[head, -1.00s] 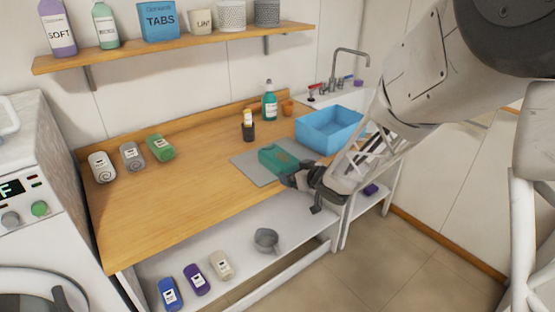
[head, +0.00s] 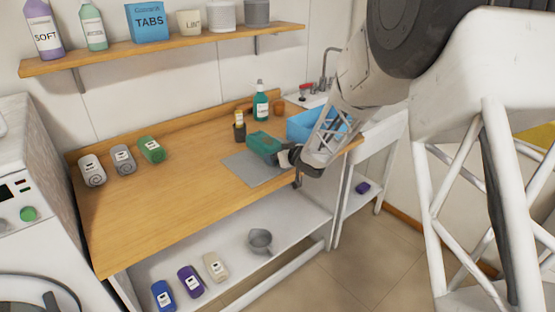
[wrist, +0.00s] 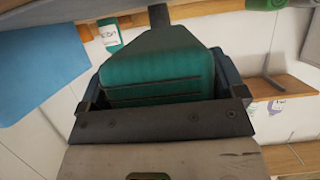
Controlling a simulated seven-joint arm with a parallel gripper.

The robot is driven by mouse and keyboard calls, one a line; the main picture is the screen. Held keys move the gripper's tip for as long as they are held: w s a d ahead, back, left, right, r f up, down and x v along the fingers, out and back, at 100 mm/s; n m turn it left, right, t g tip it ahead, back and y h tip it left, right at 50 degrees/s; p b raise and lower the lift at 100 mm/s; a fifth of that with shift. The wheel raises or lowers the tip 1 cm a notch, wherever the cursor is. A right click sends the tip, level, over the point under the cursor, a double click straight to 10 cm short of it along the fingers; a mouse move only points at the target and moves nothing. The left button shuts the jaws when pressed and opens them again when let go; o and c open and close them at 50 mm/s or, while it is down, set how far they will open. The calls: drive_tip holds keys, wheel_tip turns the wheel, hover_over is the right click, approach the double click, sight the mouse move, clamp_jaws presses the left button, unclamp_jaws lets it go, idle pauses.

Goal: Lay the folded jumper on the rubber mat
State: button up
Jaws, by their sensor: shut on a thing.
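The folded jumper (head: 263,144) is teal-green. It also fills the middle of the wrist view (wrist: 158,72), where its folded layers face the jaws. My gripper (head: 287,155) is shut on the jumper's near right end. The grey rubber mat (head: 254,172) lies flat on the wooden worktop, its front part bare. In the head view the jumper overlaps the mat's back edge and looks raised above it; the exact gap cannot be told.
The blue basin (head: 310,122) stands close on the right, by my forearm. A green bottle (head: 260,106) and a dark pot (head: 239,132) stand behind the mat. Labelled rolls (head: 122,159) lie at the left. The worktop's middle (head: 190,185) is clear.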

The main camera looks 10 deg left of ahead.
drive_tip(key=shift+w+a+f, duration=0.1)
drive_tip(key=shift+w+a, duration=0.15)
drive_tip(key=shift+w, duration=0.55)
drive_tip(key=shift+w+a, duration=0.2)
drive_tip(key=shift+w, duration=0.55)
drive_tip(key=shift+f, duration=1.75)
drive_tip(key=shift+f, duration=0.15)
drive_tip(key=o, duration=0.8)
drive_tip(key=shift+o, duration=0.2)
